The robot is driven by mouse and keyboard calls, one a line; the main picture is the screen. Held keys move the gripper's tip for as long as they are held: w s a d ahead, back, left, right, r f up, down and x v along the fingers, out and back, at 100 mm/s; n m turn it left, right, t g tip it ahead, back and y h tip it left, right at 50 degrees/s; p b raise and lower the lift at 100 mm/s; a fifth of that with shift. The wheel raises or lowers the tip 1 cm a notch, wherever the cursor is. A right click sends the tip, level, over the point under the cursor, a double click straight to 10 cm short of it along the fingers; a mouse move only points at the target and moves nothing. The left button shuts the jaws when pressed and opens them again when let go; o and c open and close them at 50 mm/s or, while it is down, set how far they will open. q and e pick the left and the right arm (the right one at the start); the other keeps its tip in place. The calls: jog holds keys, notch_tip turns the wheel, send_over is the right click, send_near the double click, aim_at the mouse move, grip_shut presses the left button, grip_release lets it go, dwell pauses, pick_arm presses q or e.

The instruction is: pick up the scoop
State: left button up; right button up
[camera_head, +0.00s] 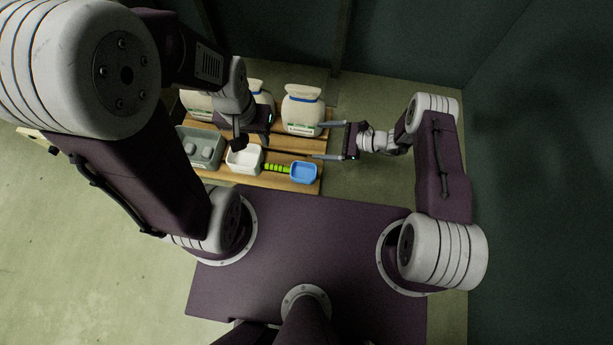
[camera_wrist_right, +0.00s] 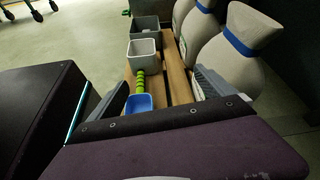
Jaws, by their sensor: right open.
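The scoop has a blue square bowl (camera_head: 304,173) and a green ribbed handle (camera_head: 277,169). It lies at the near right end of the wooden slatted surface, handle pointing left. In the right wrist view the blue bowl (camera_wrist_right: 138,102) shows between my fingers, handle pointing away. My right gripper (camera_head: 320,141) is open and empty, its fingers reaching left over the right end of the slats, just beyond the scoop. My left gripper (camera_head: 239,141) hangs above the white container; its jaws are too small and dark to read.
A white open container (camera_head: 244,160) stands by the handle's end, with a grey bin (camera_head: 205,149) left of it. Several pale sacks with blue ties, one at the right (camera_head: 302,110), stand along the back. The wooden slats (camera_head: 290,185) are bare in front of the scoop.

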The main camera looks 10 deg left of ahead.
jog(key=m+b, duration=0.1)
jog(key=b, duration=0.4)
send_near(298, 174)
jog(key=r, duration=0.2)
jog(key=a+r, duration=0.1)
jog(key=shift+w+g, duration=0.35)
jog(key=shift+g, duration=0.05)
jog(key=shift+f, duration=0.15)
jog(key=shift+b+x, duration=1.05)
jog(key=shift+x, duration=0.35)
jog(key=shift+a+f, duration=0.15)
jog(key=shift+a, duration=0.3)
jog(key=shift+a+f+b, duration=0.2)
jog(key=shift+f+b, duration=0.05)
jog(key=shift+b, duration=0.2)
jog(key=b+x, duration=0.3)
jog(key=x, duration=0.1)
jog(key=shift+f, duration=0.2)
jog(key=shift+a+r, duration=0.1)
jog(key=shift+a, duration=0.15)
pick_arm(q)
notch_tip(298, 174, down, 13)
jog(key=shift+f, duration=0.2)
